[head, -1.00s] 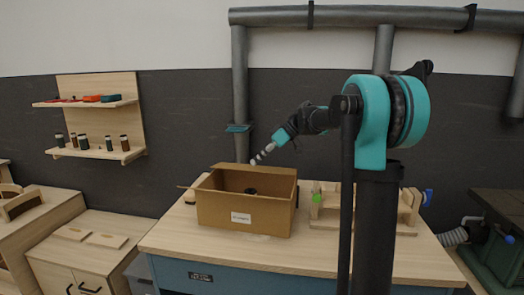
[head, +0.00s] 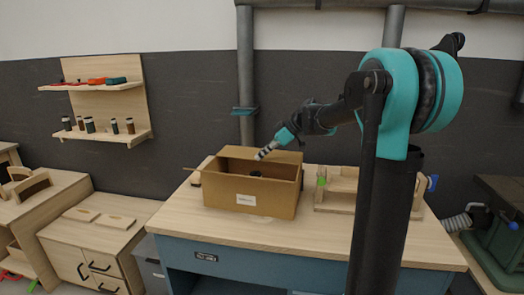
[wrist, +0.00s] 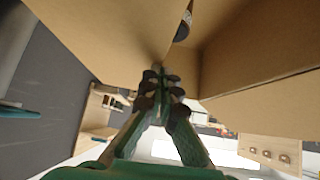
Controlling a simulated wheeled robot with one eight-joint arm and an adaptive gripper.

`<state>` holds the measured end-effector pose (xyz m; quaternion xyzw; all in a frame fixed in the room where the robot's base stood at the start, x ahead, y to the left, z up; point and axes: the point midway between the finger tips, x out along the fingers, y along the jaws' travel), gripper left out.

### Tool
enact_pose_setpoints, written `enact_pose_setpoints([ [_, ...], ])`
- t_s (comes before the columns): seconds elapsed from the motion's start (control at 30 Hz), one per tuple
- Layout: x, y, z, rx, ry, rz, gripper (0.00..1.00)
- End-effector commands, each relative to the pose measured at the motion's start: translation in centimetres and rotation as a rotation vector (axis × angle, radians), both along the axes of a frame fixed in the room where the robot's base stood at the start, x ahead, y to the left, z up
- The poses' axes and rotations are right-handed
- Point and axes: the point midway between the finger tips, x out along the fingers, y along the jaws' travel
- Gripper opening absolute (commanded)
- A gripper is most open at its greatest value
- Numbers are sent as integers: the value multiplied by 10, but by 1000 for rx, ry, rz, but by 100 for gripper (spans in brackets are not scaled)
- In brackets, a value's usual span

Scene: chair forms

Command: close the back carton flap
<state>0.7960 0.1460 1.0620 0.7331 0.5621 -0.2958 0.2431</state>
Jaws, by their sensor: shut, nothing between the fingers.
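An open brown carton (head: 250,195) with a white label stands on the workbench. Its back flap (head: 285,157) stands up along the rear edge, above the carton's opening. My gripper (head: 261,156) is shut and empty, with its tips at the top of the back flap in the head view; I cannot tell whether they touch it. In the wrist view, my shut fingers (wrist: 162,82) point at the cardboard (wrist: 100,35), which fills the upper part. A dark round item (head: 255,173) lies inside the carton, and it partly shows in the wrist view (wrist: 184,27).
The workbench (head: 325,235) has free room in front of the carton. A wooden fixture (head: 340,190) stands to the carton's right. A vertical pipe (head: 246,80) runs on the wall behind. A wooden shelf (head: 105,138) with jars hangs at the left.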

Motion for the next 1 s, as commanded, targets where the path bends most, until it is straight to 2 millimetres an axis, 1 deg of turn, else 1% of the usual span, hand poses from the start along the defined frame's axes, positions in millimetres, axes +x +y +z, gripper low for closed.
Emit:
enact_pose_setpoints([
  [0.47,0,0,1,-2,-7,0,0],
  [0.87,0,0,16,-2,-6,1,0],
  [1.0,1,3,22,-2,-6,1,0],
])
